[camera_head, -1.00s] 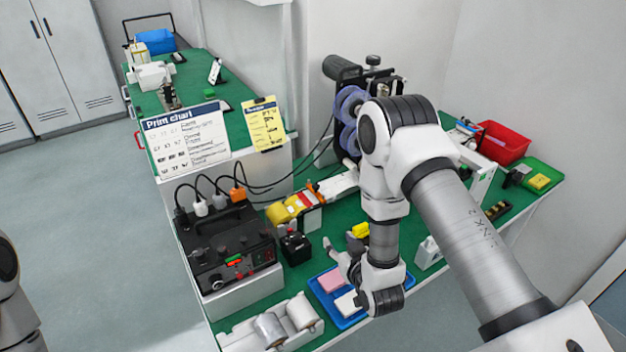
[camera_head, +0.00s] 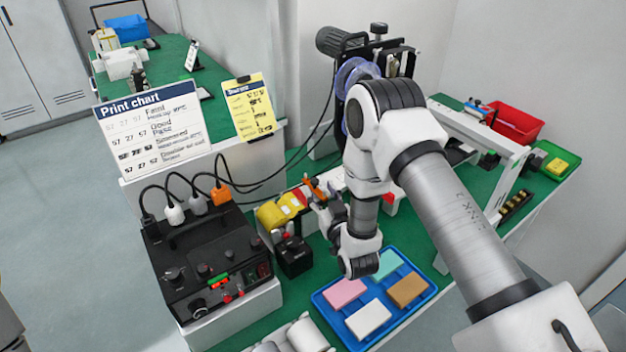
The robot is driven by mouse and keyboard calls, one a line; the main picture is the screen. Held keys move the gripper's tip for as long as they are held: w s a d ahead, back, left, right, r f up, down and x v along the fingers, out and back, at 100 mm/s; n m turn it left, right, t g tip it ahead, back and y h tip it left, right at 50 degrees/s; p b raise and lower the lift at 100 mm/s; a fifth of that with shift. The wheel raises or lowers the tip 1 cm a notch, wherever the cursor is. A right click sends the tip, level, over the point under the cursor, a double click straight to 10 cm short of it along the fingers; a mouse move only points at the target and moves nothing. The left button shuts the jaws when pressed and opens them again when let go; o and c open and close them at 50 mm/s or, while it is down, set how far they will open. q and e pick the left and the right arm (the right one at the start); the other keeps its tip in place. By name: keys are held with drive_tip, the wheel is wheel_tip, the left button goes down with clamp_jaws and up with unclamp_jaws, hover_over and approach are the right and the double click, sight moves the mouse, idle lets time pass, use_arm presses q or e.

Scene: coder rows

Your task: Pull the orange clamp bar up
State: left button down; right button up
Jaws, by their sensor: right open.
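The orange clamp bar (camera_head: 314,188) shows as a small tilted orange piece beside the yellow rolls, on the machine in the middle of the green table. My right gripper (camera_head: 318,206) reaches in from the right and is close to the bar, just below it in the picture. Its jaws are open, with nothing visible held. I cannot tell whether a finger touches the bar. My right arm hides part of the machine behind it. My left gripper is not in view.
Yellow rolls (camera_head: 278,212) and a small black device (camera_head: 293,256) stand left of the gripper. A blue tray (camera_head: 390,333) with coloured blocks lies in front. A black control box (camera_head: 207,262) with cables is at left. A red bin (camera_head: 514,124) stands at the back right.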

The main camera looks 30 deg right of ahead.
sight(315, 180)
drive_tip(key=w, duration=0.4)
drive_tip(key=shift+d+r+p, duration=0.25)
drive_tip(key=shift+r+p, duration=0.05)
drive_tip(key=shift+p, duration=0.1)
drive_tip(key=shift+w+f, duration=0.25)
drive_tip(key=shift+w, duration=0.25)
drive_tip(key=shift+s+r, duration=0.15)
drive_tip(key=shift+s, duration=0.05)
clamp_jaws()
drive_tip(key=shift+w+r, duration=0.1)
drive_tip(key=shift+r, duration=0.7)
unclamp_jaws()
